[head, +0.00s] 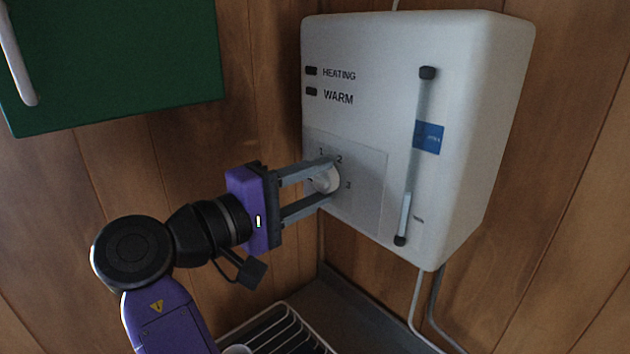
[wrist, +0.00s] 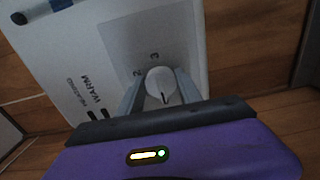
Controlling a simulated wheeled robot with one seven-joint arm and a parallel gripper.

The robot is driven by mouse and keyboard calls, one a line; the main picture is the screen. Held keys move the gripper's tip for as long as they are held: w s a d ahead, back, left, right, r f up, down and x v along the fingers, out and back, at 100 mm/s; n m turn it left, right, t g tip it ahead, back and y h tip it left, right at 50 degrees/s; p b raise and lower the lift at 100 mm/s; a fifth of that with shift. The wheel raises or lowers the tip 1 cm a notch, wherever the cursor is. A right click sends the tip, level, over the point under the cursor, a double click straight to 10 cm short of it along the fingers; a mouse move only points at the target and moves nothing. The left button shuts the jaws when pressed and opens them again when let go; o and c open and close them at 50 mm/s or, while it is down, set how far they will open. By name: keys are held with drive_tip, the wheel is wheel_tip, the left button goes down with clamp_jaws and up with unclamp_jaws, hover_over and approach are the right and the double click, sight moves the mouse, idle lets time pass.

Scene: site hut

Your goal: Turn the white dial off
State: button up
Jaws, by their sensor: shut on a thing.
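The white dial (head: 327,180) is on the lower left of the front of a white wall heater (head: 375,70). The marks 1, 2 and 3 show around it in the head view. My gripper (head: 328,179) is shut on the dial, with one finger above it and one below. In the wrist view the white dial (wrist: 160,84) sits between the two fingers of my gripper (wrist: 158,92), with a dark pointer line on its face. Part of the dial is hidden behind the fingers in the head view. The heater's labels HEATING and WARM have dark lamps beside them.
A green cabinet (head: 120,65) with a pale handle hangs at the upper left. A dish rack (head: 275,330) stands below on a dark counter. A vertical gauge tube (head: 413,155) runs down the heater's front. Pipes leave its underside. Wood panelling surrounds it.

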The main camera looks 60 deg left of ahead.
drive_tip(key=shift+s+a+f, duration=0.1)
idle(0.4)
drive_tip(key=o, duration=1.4)
drive_tip(key=shift+c, duration=0.2)
drive_tip(key=shift+s, duration=0.1)
drive_tip(key=s+d+b, duration=0.1)
drive_tip(key=s+b, duration=0.1)
drive_tip(key=s, duration=0.5)
drive_tip(key=shift+s+b, duration=0.25)
drive_tip(key=shift+b, duration=0.1)
